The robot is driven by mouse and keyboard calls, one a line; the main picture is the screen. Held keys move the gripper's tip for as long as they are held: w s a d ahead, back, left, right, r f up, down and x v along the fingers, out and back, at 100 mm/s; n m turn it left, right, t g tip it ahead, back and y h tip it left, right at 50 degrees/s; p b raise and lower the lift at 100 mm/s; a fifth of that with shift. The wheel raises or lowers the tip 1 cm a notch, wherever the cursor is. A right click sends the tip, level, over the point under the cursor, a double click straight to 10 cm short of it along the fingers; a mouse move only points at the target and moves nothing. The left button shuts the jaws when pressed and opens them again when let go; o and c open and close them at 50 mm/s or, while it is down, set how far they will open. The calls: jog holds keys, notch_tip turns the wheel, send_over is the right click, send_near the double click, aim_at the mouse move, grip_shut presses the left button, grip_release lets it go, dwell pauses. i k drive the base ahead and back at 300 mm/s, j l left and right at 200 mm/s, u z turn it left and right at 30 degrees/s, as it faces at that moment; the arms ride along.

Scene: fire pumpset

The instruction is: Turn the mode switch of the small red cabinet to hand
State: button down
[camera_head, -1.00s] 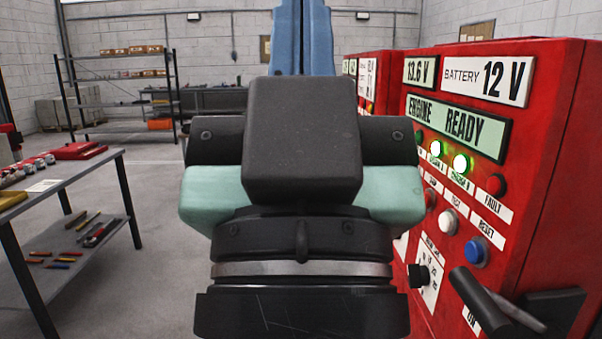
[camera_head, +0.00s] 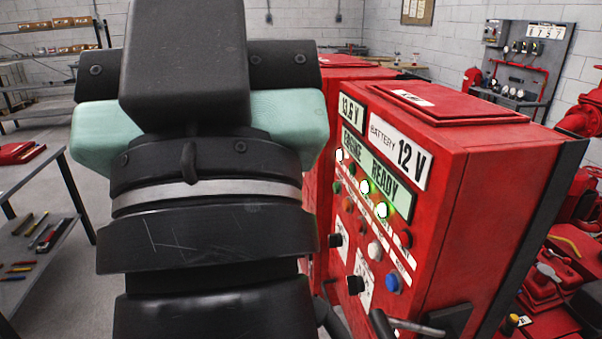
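A red cabinet (camera_head: 475,205) with a sloped control face stands just right of my arm. Its display reads ENGINE READY, with 13.6 V and BATTERY 12 V labels above. Two black rotary knobs, an upper knob (camera_head: 335,240) and a lower knob (camera_head: 355,285), sit low on the face by white label plates. Their lettering is too small to read, so I cannot tell which is the mode switch or where it points. My arm's black and teal links fill the left centre and cover the cabinet's left part. My gripper does not show.
Green lamps and a blue button (camera_head: 393,282) sit on the face. A black lever handle (camera_head: 382,324) sticks out at its bottom. Another red cabinet (camera_head: 345,76) stands behind. A tool table (camera_head: 60,170) is at left. Red pump parts (camera_head: 560,265) crowd the right.

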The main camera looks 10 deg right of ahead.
aim_at(336, 240)
jog(key=i+j+z, duration=0.1)
jog(key=i+j, duration=0.25)
jog(key=i, duration=0.15)
jog(key=i+j+z, duration=0.1)
jog(key=i+j, duration=0.35)
jog(key=i+l, duration=0.05)
jog(key=i, duration=0.05)
